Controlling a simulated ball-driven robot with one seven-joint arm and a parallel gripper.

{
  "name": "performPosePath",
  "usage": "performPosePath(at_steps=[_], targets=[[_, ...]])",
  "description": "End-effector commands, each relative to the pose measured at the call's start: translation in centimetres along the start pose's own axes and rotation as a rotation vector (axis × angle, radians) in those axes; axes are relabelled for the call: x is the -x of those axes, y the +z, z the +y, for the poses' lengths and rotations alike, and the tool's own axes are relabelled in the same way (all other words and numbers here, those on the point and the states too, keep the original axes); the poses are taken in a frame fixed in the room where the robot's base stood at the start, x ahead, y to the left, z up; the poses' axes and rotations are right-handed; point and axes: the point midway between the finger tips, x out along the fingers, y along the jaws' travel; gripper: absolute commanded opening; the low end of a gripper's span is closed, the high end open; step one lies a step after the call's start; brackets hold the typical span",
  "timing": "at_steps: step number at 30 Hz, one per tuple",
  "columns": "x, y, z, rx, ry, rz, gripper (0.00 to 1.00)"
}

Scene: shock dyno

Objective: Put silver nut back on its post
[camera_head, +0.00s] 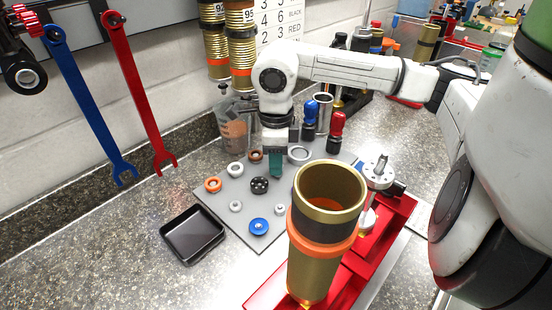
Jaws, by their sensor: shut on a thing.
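My gripper (276,168) points down over the back part of the grey mat (222,213), near an orange-brown ring and a large silver ring (300,154). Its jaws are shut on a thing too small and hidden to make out. Small silver nut-like pieces lie on the mat: one at the left (236,206) and one nearer the gold cylinder (280,210). A pale ring (235,169) lies left of my gripper. A short upright silver post (381,163) rises from a round silver piece at the right; I cannot tell whether it is the nut's own post.
A tall gold cylinder (308,260) with an orange band stands in front, by a red tray (385,245). A blue disc (259,227), a black disc (259,185) and an orange ring (212,185) lie on the mat. A black tray (192,235) sits at left.

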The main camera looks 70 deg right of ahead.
Motion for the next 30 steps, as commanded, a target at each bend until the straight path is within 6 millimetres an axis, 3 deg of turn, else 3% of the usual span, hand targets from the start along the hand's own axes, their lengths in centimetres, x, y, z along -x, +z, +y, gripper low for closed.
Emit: performPosePath(at_steps=[26,27,30], targets=[[-0.68,0.0,0.0,0.0,0.0,0.0,0.0],[-0.68,0.0,0.0,0.0,0.0,0.0,0.3],[-0.69,0.0,0.0,0.0,0.0,0.0,0.39]])
